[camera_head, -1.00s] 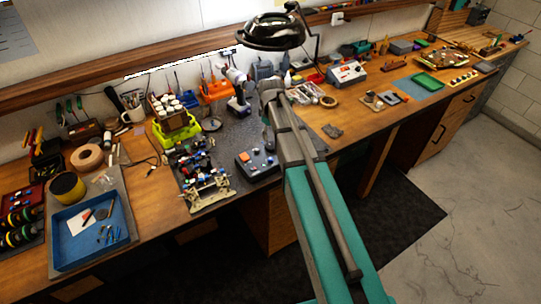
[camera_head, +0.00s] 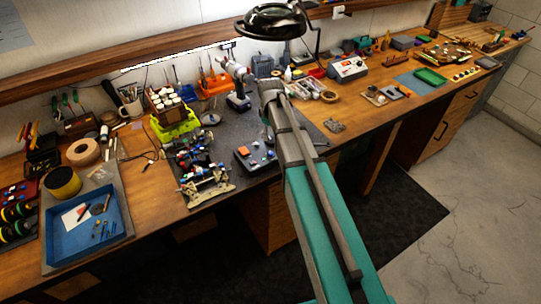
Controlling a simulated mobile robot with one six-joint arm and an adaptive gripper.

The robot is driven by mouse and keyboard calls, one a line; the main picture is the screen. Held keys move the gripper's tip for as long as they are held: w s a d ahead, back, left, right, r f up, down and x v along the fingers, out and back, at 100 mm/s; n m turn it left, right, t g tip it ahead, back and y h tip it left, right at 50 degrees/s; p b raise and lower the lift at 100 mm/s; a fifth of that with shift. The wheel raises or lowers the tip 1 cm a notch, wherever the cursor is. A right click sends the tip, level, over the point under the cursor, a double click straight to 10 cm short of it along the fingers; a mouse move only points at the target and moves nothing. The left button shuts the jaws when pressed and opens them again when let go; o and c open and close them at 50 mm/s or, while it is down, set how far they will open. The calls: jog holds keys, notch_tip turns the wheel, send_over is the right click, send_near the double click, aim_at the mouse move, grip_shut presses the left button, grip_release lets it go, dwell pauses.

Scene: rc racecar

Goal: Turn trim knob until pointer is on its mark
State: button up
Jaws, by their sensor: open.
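My arm reaches in from the lower right and bends down at the wrist. My gripper (camera_head: 268,137) hangs just above the far right side of the box, partly hidden by my own arm. It looks empty, and its fingers are small and dark here. I cannot tell whether it touches the box. The racecar chassis (camera_head: 205,183) stands left of the box.
A blue tray (camera_head: 88,246) with small parts is at the left. A round lamp (camera_head: 270,22) hangs above.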

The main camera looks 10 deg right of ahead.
aim_at(271, 153)
jog(key=shift+f+b, duration=4.8)
jog(key=shift+f, duration=0.3)
jog(key=shift+c, duration=0.2)
grip_shut()
